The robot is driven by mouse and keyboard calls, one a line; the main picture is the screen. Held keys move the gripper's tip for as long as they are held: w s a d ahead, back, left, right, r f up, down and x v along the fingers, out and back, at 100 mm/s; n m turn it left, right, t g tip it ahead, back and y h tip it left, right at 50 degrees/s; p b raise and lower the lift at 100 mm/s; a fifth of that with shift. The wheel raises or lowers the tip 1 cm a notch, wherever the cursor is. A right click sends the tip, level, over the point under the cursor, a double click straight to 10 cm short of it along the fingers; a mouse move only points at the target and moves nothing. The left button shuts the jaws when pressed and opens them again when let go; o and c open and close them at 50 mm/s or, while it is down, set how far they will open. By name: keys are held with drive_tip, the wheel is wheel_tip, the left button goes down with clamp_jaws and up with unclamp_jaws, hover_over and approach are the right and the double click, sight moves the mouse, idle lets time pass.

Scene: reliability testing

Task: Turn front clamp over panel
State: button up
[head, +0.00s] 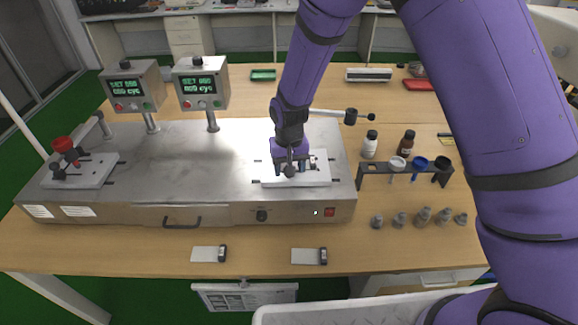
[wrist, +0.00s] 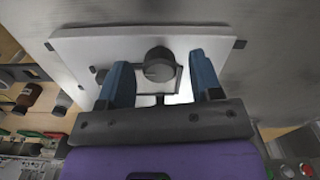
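A white panel (head: 318,178) lies on the right part of the metal test bench. A dark round clamp knob (head: 290,171) stands at the panel. In the wrist view the clamp knob (wrist: 159,63) sits on a small bracket near the middle of the white panel (wrist: 90,48). My gripper (wrist: 161,75) has its two blue fingers apart, one on each side of the knob, with gaps visible on both sides. In the head view my gripper (head: 292,163) is low over the panel, and my arm hides part of it.
A second plate with a red-knobbed clamp (head: 64,146) is at the bench's left. Two display boxes (head: 201,84) stand behind. At right are a rack (head: 408,176) with bottles and several small weights (head: 423,216). Two small labelled items (head: 309,256) lie on the front table edge.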

wheel_tip(320, 180, up, 11)
idle(0.7)
drive_tip(key=shift+f, duration=0.1)
drive_tip(key=s+d+r+t+y, duration=0.1)
drive_tip(key=s+d+r, duration=0.3)
drive_tip(key=d+r, duration=0.5)
drive_tip(key=s+d+r+t, duration=0.1)
drive_tip(key=s+d+r, duration=0.3)
drive_tip(key=d+r, duration=0.45)
drive_tip(key=s+d+r+t, duration=0.1)
drive_tip(key=s+d+r, duration=0.1)
drive_tip(key=s, duration=0.4)
drive_tip(key=s+d+r+m+t, duration=0.1)
drive_tip(key=s+d+r, duration=0.2)
drive_tip(key=s, duration=0.3)
drive_tip(key=s+d+r+t+h, duration=0.1)
drive_tip(key=s+d+r, duration=0.2)
drive_tip(key=s, duration=0.4)
drive_tip(key=shift+d+m, duration=0.3)
drive_tip(key=shift+d, duration=0.45)
